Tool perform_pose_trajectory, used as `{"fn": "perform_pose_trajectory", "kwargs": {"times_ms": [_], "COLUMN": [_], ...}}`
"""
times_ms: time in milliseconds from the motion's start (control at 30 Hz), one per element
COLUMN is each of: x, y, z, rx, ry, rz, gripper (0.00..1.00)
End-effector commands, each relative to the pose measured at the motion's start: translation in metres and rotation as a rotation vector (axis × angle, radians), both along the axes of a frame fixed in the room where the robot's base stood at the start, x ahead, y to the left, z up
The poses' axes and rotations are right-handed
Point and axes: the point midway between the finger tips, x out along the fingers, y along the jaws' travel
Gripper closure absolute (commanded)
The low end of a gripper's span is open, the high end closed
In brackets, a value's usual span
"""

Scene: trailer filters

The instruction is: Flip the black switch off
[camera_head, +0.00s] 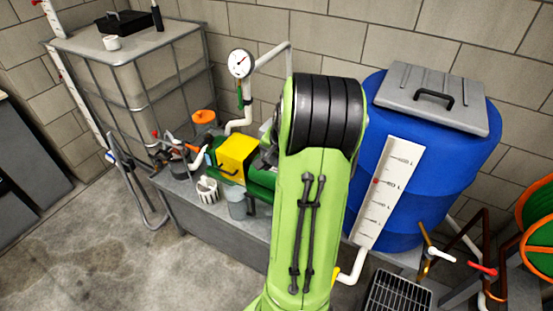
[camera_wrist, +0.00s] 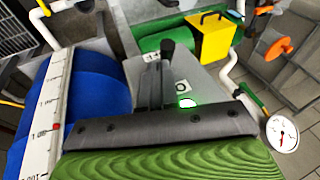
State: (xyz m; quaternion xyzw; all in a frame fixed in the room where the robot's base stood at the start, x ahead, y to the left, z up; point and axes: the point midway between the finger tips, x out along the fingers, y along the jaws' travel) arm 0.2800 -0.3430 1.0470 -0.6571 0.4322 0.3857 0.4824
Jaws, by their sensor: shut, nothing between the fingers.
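In the wrist view my gripper (camera_wrist: 158,72) is shut with nothing between its fingers. It reaches over a light grey panel (camera_wrist: 205,82) that carries a white "O" label and a second small label. The black switch (camera_wrist: 168,46) appears as a dark rounded knob right by my fingertips. Whether they touch it, and which way it is set, I cannot tell. A small bright green-white light shows beside the fingers. In the head view my green arm hides the gripper, the switch and most of the panel.
A blue barrel (camera_head: 424,195) with a white scale stands right of my arm. A yellow box (camera_head: 237,158), a pressure gauge (camera_head: 240,63) and pipes are to its left on a grey bench (camera_head: 215,222). A caged tank (camera_head: 130,75) stands at the back left. The floor at front left is clear.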

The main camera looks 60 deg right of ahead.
Motion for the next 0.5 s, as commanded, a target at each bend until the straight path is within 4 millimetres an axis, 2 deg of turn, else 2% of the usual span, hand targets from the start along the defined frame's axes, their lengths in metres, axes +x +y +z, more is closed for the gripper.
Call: {"fn": "perform_pose_trajectory", "kwargs": {"times_ms": [100,500], "x": [-0.0001,-0.0003], "y": [0.0021,0.0056], "z": [-0.0059,-0.0079], "rx": [-0.034,-0.098], "ry": [-0.003,-0.009], "rz": [0.001,0.001], "gripper": [1.0,1.0]}}
